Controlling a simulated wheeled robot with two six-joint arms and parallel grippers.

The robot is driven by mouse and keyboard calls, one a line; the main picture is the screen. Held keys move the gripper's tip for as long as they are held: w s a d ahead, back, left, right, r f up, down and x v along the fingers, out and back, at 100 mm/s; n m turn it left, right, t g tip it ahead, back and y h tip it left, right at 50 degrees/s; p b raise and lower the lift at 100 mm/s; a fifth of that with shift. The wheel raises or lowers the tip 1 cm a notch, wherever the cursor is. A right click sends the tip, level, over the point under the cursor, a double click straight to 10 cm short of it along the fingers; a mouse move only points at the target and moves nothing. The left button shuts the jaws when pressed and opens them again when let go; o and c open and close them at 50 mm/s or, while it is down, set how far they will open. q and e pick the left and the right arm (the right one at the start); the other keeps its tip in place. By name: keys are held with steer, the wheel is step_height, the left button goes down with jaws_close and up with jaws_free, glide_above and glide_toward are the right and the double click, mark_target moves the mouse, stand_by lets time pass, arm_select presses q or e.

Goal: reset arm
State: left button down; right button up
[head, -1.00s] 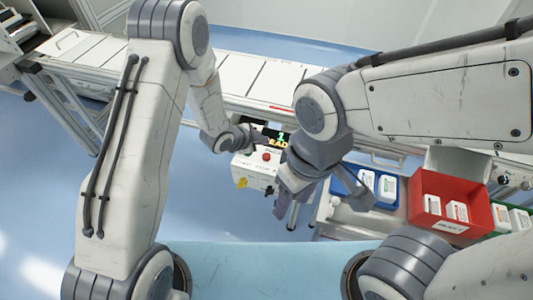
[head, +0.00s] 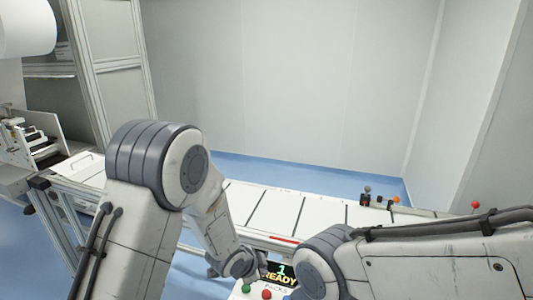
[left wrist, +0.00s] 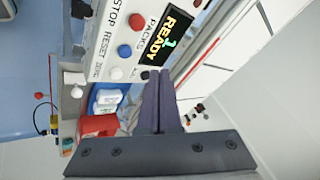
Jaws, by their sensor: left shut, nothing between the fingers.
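The control box (head: 258,289) stands at the bottom of the head view. Its lit display (head: 280,273) reads "1 READY" above the word PACKS. The left wrist view shows the display (left wrist: 167,34), a red button (left wrist: 137,23), a blue button (left wrist: 125,50) and a white button (left wrist: 117,73), with STOP and RESET labels beside them. My left gripper (head: 245,265) is at the box's upper left in the head view. In the left wrist view its fingers (left wrist: 158,76) are shut together and empty, near the display's edge. My right gripper is outside the head view.
A long white conveyor (head: 270,212) runs behind the box. Small knobs (head: 380,201) stand at its far right edge. A blue bin (left wrist: 106,90) with white packs and a red bin (left wrist: 100,125) show in the left wrist view. Blue floor lies behind the conveyor.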

arm_select(q)
steer(key=s+a+r+n+g+y, duration=0.1)
steer(key=s+r+n+g, duration=0.1)
steer(key=s+r, duration=0.3)
steer(key=s+a+r+n+g+y, duration=0.1)
steer(key=s+r, duration=0.4)
steer(key=s, duration=0.9)
steer(key=s+a+r+n+g+y, duration=0.1)
steer(key=s+r+n+g, duration=0.2)
steer(key=s, duration=0.6)
step_height(320, 180, up, 2)
steer(key=shift+s+a+n, duration=0.25)
steer(key=shift+s+n, duration=0.15)
steer(key=shift+n, duration=0.5)
